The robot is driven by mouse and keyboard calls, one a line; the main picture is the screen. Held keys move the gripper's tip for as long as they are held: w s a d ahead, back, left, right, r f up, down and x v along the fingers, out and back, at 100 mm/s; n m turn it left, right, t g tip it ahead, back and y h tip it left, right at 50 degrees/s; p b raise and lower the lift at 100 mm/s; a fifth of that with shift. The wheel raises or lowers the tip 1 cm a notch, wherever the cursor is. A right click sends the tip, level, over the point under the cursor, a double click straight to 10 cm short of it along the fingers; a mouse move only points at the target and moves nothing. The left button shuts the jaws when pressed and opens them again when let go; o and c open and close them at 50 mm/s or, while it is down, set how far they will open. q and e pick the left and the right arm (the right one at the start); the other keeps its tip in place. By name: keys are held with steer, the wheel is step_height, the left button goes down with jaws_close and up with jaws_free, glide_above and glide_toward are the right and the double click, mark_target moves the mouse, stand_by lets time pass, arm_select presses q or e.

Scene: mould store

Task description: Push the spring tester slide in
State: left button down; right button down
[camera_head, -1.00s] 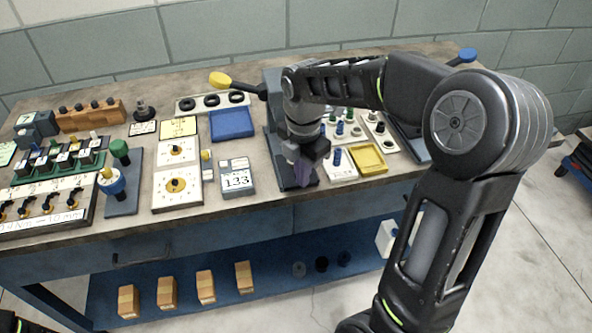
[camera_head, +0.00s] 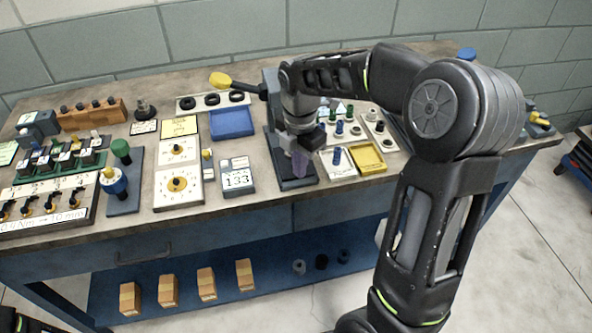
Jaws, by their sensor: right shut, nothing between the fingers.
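My right gripper (camera_head: 301,166) is shut and empty, pointing down, with its purplish fingertips low over the front of a dark base plate (camera_head: 283,177). The plate belongs to a blue-grey upright device with a yellow-ended lever (camera_head: 221,79) reaching left. My gripper and wrist hide much of this device. I cannot tell whether the fingertips touch it. No part is clearly recognisable as the spring tester slide. A small grey unit with a card reading 133 (camera_head: 237,181) stands left of the gripper. My left gripper is not in view.
A yellow tray (camera_head: 367,168) and white blocks with coloured pegs lie right of the gripper. A blue tray (camera_head: 232,136) lies behind left. White dial panels (camera_head: 176,185) and a green-knobbed stand (camera_head: 121,149) are further left. Wooden blocks (camera_head: 168,290) stand on the lower shelf.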

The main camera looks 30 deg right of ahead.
steer(key=shift+w+d+p, duration=0.3)
steer(key=shift+w+p, duration=0.1)
steer(key=shift+w, duration=0.5)
steer(key=shift+w+d+p, duration=0.3)
steer(key=shift+w+p, duration=0.1)
steer(key=shift+w, duration=0.5)
steer(key=shift+w+d+p, duration=0.25)
steer(key=shift+w+p, duration=0.15)
steer(key=shift+w, duration=0.3)
steer(key=shift+w+d+p, duration=0.2)
steer(key=shift+w+p, duration=0.2)
steer(key=shift+w, duration=0.25)
steer(key=shift+s+a+r, duration=0.2)
steer(key=shift+s+r, duration=0.3)
steer(key=shift+s, duration=0.15)
steer(key=shift+s+a+r, duration=0.2)
steer(key=shift+s+r, duration=0.3)
steer(key=shift+s, duration=0.1)
steer(key=shift+r+p, duration=0.1)
steer(key=shift+p, duration=0.2)
